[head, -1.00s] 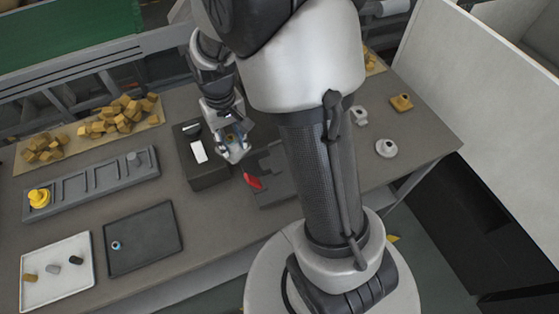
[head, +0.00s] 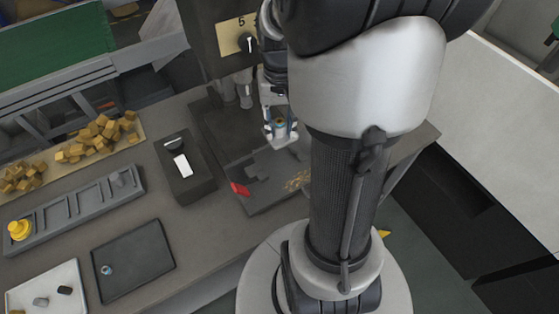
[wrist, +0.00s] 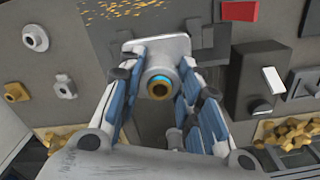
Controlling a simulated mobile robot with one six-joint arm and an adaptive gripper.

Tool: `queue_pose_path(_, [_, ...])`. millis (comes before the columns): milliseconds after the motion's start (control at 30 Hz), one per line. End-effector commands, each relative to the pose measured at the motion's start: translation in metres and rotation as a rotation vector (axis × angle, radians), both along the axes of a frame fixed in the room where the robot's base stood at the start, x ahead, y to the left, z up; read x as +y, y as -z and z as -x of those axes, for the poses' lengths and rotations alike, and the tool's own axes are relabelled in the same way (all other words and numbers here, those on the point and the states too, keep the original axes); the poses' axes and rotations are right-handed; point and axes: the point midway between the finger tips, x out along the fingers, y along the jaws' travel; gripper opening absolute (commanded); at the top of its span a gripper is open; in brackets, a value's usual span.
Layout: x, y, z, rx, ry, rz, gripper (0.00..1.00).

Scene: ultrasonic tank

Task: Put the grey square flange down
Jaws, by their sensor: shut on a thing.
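My gripper (wrist: 150,88) is shut on the grey square flange (wrist: 180,46), with a finger along each side of it. In the wrist view the flange is a pale grey plate with a round hub, a blue ring and a brass-coloured ring around a dark bore. In the head view my gripper (head: 281,132) and the flange (head: 285,141) are over the dark machine base (head: 215,130), right of the black switch box (head: 190,185). Whether the flange touches anything beneath it I cannot tell.
A red piece (head: 240,188) and brass-coloured chips (head: 297,181) lie by the base. A machine with a dial plate (head: 234,33) stands behind. A grey rack (head: 75,212), dark tray (head: 133,262) and white tray (head: 50,295) are left. Loose flanges (wrist: 35,37) show in the wrist view.

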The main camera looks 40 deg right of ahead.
Motion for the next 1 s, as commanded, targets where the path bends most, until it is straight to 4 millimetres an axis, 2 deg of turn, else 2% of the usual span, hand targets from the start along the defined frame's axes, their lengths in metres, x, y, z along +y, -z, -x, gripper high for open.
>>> queue_pose_path(33, [0.001, 0.02, 0.0, 0.003, -0.001, -0.002, 0.01])
queue_pose_path(100, [0.001, 0.039, 0.001, 0.003, -0.001, -0.002, 0.01])
queue_pose_path(300, [0.001, 0.085, 0.0, 0.002, -0.001, -0.002, 0.01])
queue_pose_path(633, [0.0, 0.113, 0.0, 0.0, -0.002, 0.0, 0.01])
queue_pose_path(833, [0.0, 0.144, 0.0, 0.001, -0.002, -0.001, 0.01])
queue_pose_path(1000, [0.0, 0.146, -0.001, -0.002, -0.002, 0.001, 0.01])
